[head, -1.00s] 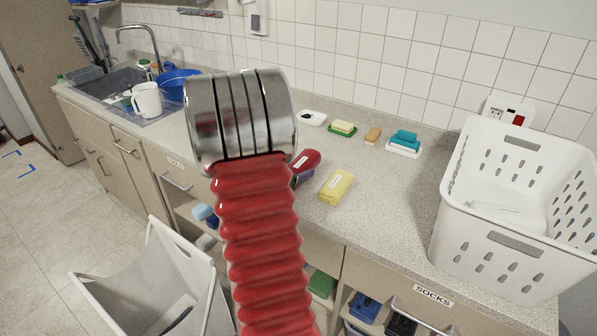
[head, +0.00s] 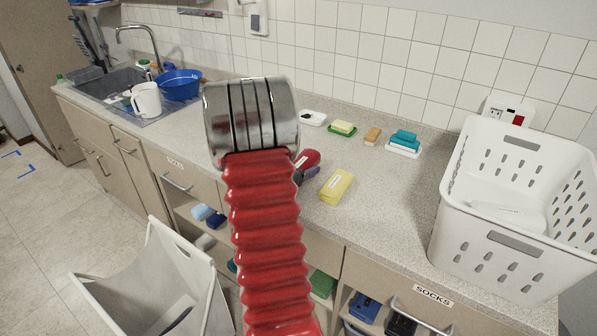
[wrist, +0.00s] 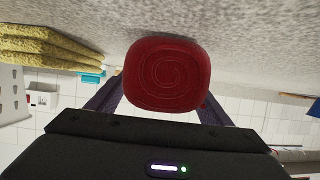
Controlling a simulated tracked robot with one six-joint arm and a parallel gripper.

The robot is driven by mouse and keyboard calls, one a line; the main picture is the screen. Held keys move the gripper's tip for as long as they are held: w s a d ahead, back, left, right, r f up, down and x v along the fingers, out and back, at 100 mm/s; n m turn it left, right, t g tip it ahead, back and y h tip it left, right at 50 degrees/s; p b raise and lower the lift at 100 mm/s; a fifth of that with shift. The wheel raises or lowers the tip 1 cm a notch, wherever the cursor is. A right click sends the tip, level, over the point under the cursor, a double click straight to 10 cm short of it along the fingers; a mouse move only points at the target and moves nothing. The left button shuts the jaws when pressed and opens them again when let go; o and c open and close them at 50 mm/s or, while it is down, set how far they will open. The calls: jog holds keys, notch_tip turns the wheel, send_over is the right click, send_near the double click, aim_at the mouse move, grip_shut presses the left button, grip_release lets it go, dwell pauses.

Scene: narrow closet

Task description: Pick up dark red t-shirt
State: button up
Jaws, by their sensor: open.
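The dark red t-shirt (head: 309,158) is a tight roll lying on the speckled counter, partly hidden behind my red ribbed arm in the head view. A pale label shows on it. The wrist view faces its round, spiral end (wrist: 167,75). My gripper (wrist: 158,104) is open, with one dark finger low on each side of the roll. The roll covers part of the fingers, so I cannot tell whether they touch it. In the head view my arm hides most of the gripper; a small purple-dark part shows beside the roll.
A yellow folded cloth (head: 337,186) lies close right of the roll. Soap dishes (head: 342,129) and a sponge (head: 373,137) sit behind. A white basket (head: 487,253) stands at right. A mug (head: 147,100), blue bowl (head: 178,87) and sink are left. Counter between cloth and basket is clear.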

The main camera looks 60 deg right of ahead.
dwell(0.3)
jog(key=c, duration=1.2)
